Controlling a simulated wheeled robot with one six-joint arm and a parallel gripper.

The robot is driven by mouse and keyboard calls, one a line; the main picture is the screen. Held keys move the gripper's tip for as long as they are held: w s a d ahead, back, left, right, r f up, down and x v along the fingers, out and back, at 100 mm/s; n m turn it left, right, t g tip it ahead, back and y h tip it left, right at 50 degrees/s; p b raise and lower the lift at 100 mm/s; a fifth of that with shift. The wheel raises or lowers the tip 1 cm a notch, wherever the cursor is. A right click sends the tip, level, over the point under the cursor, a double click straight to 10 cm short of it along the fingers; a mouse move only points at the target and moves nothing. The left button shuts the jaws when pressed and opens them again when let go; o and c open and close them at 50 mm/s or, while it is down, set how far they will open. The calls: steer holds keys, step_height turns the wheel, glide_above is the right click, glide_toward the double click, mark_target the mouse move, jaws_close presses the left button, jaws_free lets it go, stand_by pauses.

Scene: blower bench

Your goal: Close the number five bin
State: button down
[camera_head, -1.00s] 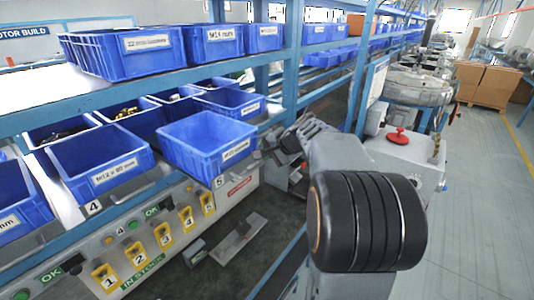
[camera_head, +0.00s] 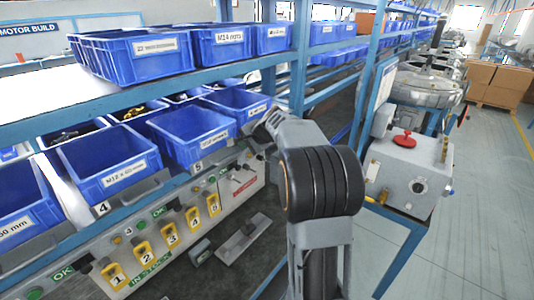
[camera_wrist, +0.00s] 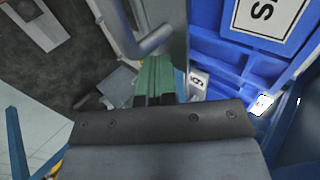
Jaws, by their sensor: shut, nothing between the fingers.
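The number five bin (camera_head: 190,150) is an open, empty-looking blue bin on the lower shelf, above the tag marked 5 (camera_head: 197,166). It sits roughly in line with the bin over tag 4 (camera_head: 103,208). In the wrist view, a blue bin wall (camera_wrist: 222,58) with a white label fills the upper right. My gripper (camera_wrist: 154,78) shows there as narrow green and black fingers, shut and empty, left of that wall. Whether it touches the bin I cannot tell. In the head view, my arm hides the fingers, near the bin's right side.
Bins of bolts (camera_head: 75,135) stand behind the front row. An upper shelf bin (camera_head: 135,55) hangs above. A control panel with yellow numbered switches (camera_head: 170,235) runs below. A grey machine with a red knob (camera_head: 404,140) stands right of my arm.

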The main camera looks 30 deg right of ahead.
steer(key=w, duration=0.1)
steer(key=w+a+p, duration=0.1)
steer(key=w, duration=0.1)
steer(key=w+a, duration=0.1)
steer(key=shift+w+a+r, duration=0.1)
steer(key=shift+w+a, duration=0.05)
steer(key=shift+w, duration=0.05)
steer(key=shift+r, duration=0.1)
